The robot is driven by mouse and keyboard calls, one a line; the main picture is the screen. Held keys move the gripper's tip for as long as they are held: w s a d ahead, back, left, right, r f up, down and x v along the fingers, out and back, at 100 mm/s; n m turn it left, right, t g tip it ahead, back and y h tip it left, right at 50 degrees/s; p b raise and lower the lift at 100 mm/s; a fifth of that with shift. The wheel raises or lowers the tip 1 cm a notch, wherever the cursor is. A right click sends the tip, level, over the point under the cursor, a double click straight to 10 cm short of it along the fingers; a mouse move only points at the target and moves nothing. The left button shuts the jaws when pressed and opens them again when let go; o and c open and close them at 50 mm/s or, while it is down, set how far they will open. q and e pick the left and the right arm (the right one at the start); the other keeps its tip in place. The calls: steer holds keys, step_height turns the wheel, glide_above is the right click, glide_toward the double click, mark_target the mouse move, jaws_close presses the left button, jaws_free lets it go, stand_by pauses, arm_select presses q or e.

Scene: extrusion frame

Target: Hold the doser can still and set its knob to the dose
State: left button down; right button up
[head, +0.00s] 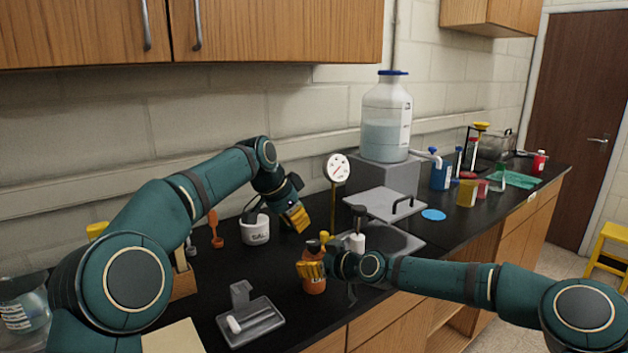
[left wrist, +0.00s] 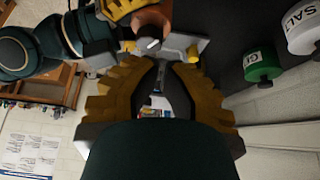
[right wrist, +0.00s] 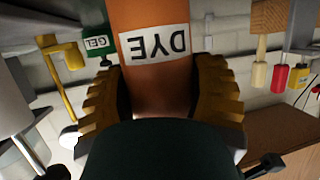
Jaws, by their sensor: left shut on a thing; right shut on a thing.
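The doser can (head: 314,283) is an orange bottle with a dark top, upright over the black counter. In the right wrist view, the can (right wrist: 150,45) carries a white DYE label, seen upside down. My right gripper (head: 312,270) is shut around its body; its gold fingers press both sides. My left gripper (head: 303,228) comes from above and behind, its fingertips at the can's top. The exact contact and any dose scale are hidden or too small.
A white salt jar (head: 256,231) stands left of the can; a green GEL jar (left wrist: 262,60) is nearby. A grey tray (head: 252,322) lies in front. Black counter is free between tray and jar.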

mark_target(308, 254)
arm_select(q)
steer(key=shift+d, duration=0.1)
steer(key=shift+s+d+f, duration=0.3)
steer(key=shift+s+f, duration=0.05)
steer(key=shift+f, duration=0.65)
steer(key=shift+s+d+f, duration=0.3)
steer(key=shift+s+f, duration=0.1)
steer(key=shift+f, duration=0.65)
steer(key=shift+s+d+f, duration=0.3)
steer(key=shift+s+f, duration=0.05)
steer(key=shift+f, duration=0.65)
steer(key=shift+w+d, duration=0.15)
steer(key=shift+w, duration=0.05)
steer(key=shift+w+a, duration=0.15)
steer(key=shift+a, duration=0.1)
steer(key=shift+w+a, duration=0.4)
steer(key=shift+w, duration=0.1)
steer(key=shift+w+a, duration=0.1)
steer(key=shift+w, duration=0.25)
